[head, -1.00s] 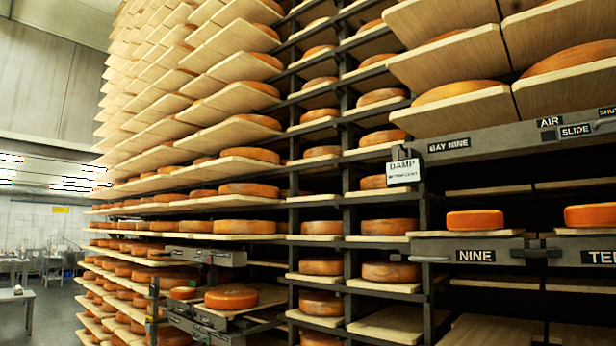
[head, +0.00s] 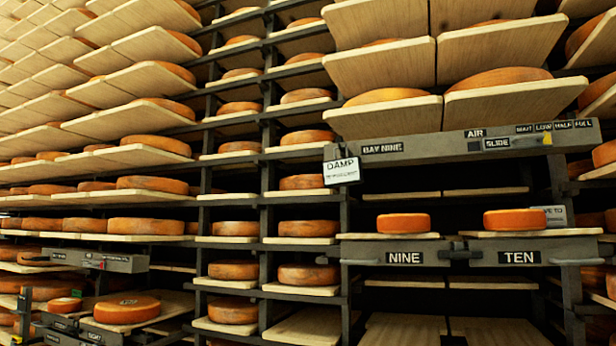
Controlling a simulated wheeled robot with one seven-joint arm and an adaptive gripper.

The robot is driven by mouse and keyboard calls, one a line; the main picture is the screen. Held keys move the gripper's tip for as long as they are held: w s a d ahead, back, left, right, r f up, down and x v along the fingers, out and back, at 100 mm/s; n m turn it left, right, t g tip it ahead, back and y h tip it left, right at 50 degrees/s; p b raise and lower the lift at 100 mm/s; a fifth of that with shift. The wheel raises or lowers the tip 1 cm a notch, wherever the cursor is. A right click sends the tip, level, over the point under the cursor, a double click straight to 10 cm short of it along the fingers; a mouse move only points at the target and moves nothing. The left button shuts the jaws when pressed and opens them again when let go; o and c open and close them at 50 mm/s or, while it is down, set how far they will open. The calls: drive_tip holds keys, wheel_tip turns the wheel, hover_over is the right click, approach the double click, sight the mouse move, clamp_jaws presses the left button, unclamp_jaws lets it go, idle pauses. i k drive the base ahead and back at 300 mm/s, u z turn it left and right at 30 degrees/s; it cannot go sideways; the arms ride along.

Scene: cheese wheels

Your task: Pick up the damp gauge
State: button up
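The damp gauge appears as a small white plate (head: 341,171) lettered "DAMP", with a smaller line below that I cannot read. It hangs at the left end of the grey "BAY NINE" bar (head: 410,149), in front of the rack's dark upright. A dark fitting shows just above it. My gripper is not in view, so its distance from the gauge cannot be told.
Shelves of orange cheese wheels fill the view. Wheels sit on boards marked NINE (head: 404,258) and TEN (head: 519,257). A slide scale with a yellow marker (head: 547,139) is at right. At lower left, a board (head: 172,305) juts out.

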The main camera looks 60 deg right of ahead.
sight(348, 171)
drive_tip(key=z, duration=0.05)
drive_tip(key=i, duration=2.85)
drive_tip(key=z, duration=3.4)
